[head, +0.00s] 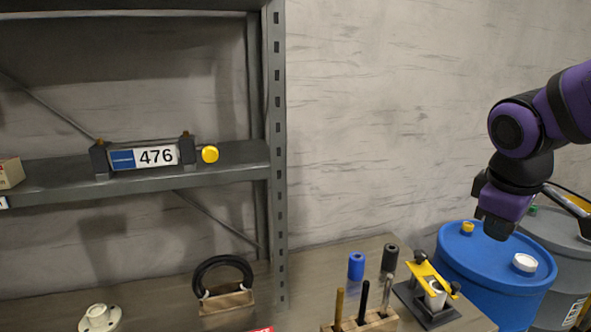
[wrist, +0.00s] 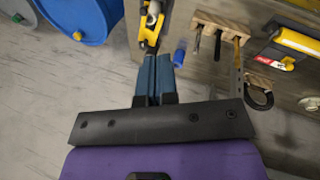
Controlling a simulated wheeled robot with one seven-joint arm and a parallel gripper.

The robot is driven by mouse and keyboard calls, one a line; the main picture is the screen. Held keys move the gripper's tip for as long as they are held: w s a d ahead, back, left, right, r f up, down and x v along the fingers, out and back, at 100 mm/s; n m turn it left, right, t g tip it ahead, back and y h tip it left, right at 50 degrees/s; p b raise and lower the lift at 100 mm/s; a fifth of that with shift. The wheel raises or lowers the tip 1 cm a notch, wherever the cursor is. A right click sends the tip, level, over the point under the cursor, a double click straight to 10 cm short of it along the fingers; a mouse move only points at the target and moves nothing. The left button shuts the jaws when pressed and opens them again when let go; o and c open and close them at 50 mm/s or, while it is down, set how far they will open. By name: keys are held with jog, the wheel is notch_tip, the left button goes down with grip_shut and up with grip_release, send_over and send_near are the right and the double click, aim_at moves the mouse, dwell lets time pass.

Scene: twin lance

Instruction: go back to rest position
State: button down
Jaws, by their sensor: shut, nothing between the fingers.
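My gripper (wrist: 155,60) shows in the wrist view with its two blue fingers together and nothing between them. In the head view my purple and black arm hangs at the right, with its dark end pointing down (head: 497,229). It appears in front of or above the blue barrel, and the fingers cannot be made out there. My gripper holds no object. In the wrist view a yellow clamp-like device (wrist: 151,22) lies beyond the fingertips; I cannot tell the distance.
A blue barrel (head: 480,265) and a grey barrel (head: 556,241) stand at the right. The bench (head: 315,262) carries a yellow-topped device (head: 432,284), a wooden tool holder (head: 378,322) and a black ring on a block (head: 226,299). A metal shelf (head: 230,163) stands left.

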jog(key=s+r+m+t+y, duration=0.1)
jog(key=s+r+m, duration=0.1)
jog(key=s, duration=0.3)
jog(key=s+a+r+m+t+y, duration=0.1)
jog(key=s+r+m, duration=0.1)
jog(key=s+m, duration=0.3)
jog(key=shift+a+r+t, duration=0.15)
jog(key=shift+r+t, duration=0.15)
